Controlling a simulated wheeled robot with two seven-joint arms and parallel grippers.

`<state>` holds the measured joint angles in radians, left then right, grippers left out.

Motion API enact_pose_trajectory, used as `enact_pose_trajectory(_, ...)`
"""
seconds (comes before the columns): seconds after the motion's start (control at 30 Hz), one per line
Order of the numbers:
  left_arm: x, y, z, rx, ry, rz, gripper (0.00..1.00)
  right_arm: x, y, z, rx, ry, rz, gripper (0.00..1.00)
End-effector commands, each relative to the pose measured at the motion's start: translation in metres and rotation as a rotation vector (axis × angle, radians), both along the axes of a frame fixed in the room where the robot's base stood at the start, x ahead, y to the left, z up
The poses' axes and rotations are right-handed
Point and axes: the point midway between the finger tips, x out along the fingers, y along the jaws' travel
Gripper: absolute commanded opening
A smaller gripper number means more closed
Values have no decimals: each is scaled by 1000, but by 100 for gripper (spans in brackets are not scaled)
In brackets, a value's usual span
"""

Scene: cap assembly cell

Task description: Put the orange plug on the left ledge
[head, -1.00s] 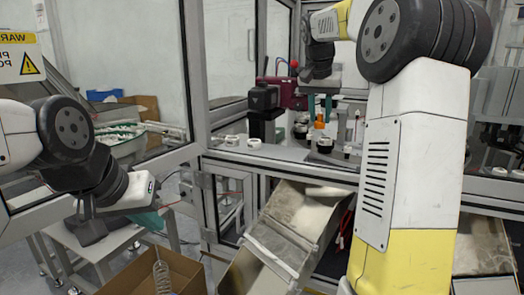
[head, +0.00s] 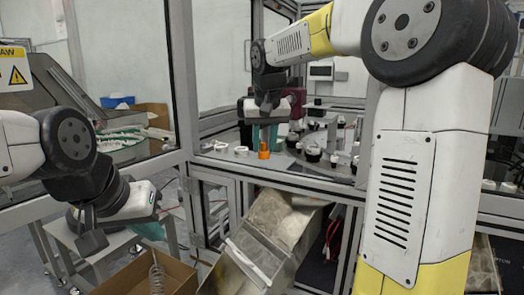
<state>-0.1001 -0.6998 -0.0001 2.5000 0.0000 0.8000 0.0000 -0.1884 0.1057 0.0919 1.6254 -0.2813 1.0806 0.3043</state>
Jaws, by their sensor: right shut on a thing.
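The orange plug (head: 264,153) is held between the teal fingers of my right gripper (head: 264,140), which points down over the left part of the cell's work surface. The plug's lower end is at or just above the surface; I cannot tell if it touches. The ledge (head: 208,155) at the left end of the work surface lies left of the plug. My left gripper (head: 150,231) hangs low at the left, outside the cell, far from the plug. Its teal fingers are partly hidden, so its opening is unclear.
White rings (head: 241,150) lie just left of the plug. Several black-and-white round parts (head: 312,153) stand to its right. A window post (head: 186,80) rises at the left. A cardboard box (head: 130,277) with a wire spring is below my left gripper. A metal chute (head: 265,245) is below the surface.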

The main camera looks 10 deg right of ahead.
Motion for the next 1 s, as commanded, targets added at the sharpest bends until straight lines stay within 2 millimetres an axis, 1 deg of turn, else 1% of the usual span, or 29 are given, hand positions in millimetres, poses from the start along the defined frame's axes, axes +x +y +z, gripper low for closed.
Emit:
enact_pose_trajectory(0.03, 0, 0, 0, 0, 0, 0, 0, 14, -7, -2, 1, 2, -5, 7)
enact_pose_trajectory(0.2, 0, 0, 0, 0, 0, 0, 0, 55, -25, -6, 2, 0, -4, 7)
enact_pose_trajectory(0.3, 0, 0, 0, 0, 0, 0, 0, 73, -34, -8, 1, -1, -4, 7)
enact_pose_trajectory(0.4, 0, 0, 0, 0, 0, 0, 0, 84, -39, -9, 1, 0, -2, 7)
enact_pose_trajectory(0.57, 0, 0, 0, 0, 0, 0, 0, 89, -41, -13, 1, 1, -2, 7)
enact_pose_trajectory(0.8, 0, 0, 0, 0, 0, 0, 0, 88, -41, -42, 0, 1, 0, 7)
enact_pose_trajectory(1.0, 0, 0, 0, 0, 0, 0, 0, 89, -41, -44, 0, -1, -1, 7)
